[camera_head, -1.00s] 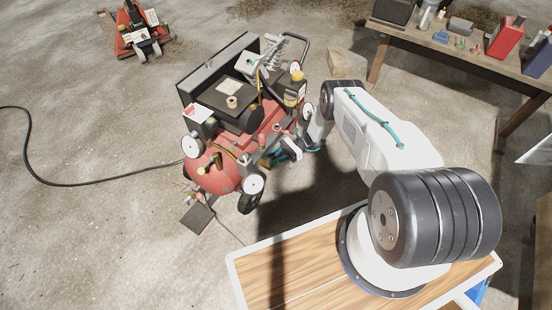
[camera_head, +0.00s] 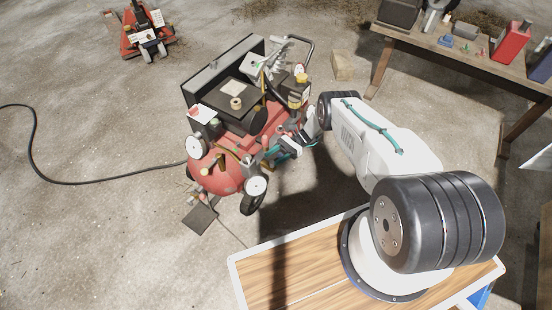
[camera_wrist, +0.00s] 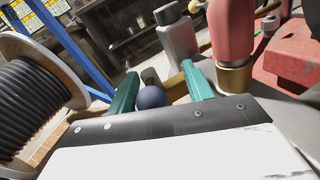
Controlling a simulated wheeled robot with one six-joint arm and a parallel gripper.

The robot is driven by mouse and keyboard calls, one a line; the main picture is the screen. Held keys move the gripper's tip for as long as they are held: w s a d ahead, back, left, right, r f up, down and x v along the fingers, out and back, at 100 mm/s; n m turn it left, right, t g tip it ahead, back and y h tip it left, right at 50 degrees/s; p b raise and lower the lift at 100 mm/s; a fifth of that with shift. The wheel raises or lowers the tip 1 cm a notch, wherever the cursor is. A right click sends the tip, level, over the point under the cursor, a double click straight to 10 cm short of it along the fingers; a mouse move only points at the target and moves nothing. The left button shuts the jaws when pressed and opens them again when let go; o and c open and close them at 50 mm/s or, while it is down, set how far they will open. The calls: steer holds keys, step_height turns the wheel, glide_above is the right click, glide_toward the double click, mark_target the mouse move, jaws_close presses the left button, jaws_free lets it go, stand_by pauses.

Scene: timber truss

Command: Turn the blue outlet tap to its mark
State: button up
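The red compressor (camera_head: 215,178) stands on the concrete floor in the head view, with wheels, hoses and fittings. My gripper (camera_head: 272,153) is at its right side, among the fittings. In the wrist view my gripper (camera_wrist: 160,90) has its two teal fingers apart. A dark blue round knob (camera_wrist: 151,98), which looks like the blue outlet tap, sits between them, nearer the left finger. A gap shows between the knob and the right finger. A brass-coloured piece (camera_wrist: 176,88) lies behind the knob. I cannot make out the tap's mark.
In the wrist view a grey bottle-shaped part (camera_wrist: 177,38) and a pink-red cylinder with a brass collar (camera_wrist: 234,76) stand close beyond the right finger. A black cable reel (camera_wrist: 35,105) is at left. A workbench (camera_head: 455,52) stands at the upper right. The left floor is mostly open.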

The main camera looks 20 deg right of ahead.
steer(key=shift+s+d+f, duration=0.1)
steer(key=shift+s, duration=0.1)
steer(key=r, duration=0.3)
steer(key=shift+s+r, duration=0.3)
steer(key=shift+r, duration=0.05)
steer(key=s+r, duration=0.1)
steer(key=s, duration=1.4)
steer(key=shift+s+r, duration=0.15)
steer(key=shift+s, duration=0.05)
